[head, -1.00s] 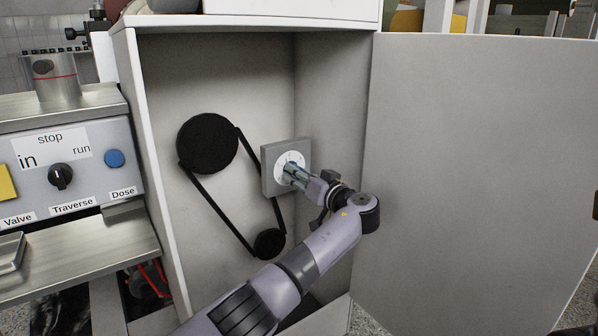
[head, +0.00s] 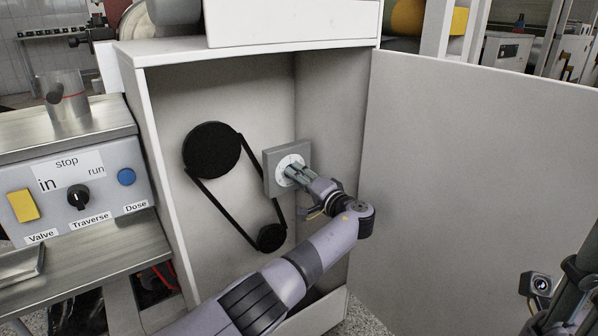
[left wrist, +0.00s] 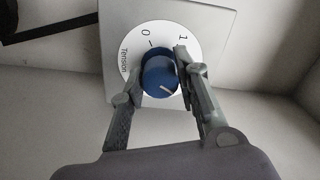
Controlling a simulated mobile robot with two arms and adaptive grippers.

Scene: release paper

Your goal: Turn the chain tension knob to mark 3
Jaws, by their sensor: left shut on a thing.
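The chain tension knob (left wrist: 160,75) is blue with a white pointer line, seen in the left wrist view. The line points to the lower right there. It sits on a white dial (left wrist: 203,32) reading "0", "1" and "Tension"; other marks are not readable. The dial is on a grey block (head: 270,180) inside the open cabinet. My left gripper (head: 292,172) is shut on the knob, one finger on each side; in the left wrist view its fingers (left wrist: 158,85) flank it. My right gripper (head: 575,285) is partly in view at the lower right edge; its jaws are unclear.
A black belt (head: 220,207) runs over a large pulley (head: 211,150) and a small pulley (head: 271,238) beside the block. The cabinet door (head: 460,170) stands open at right. A control panel (head: 115,190) with a switch and buttons is at left.

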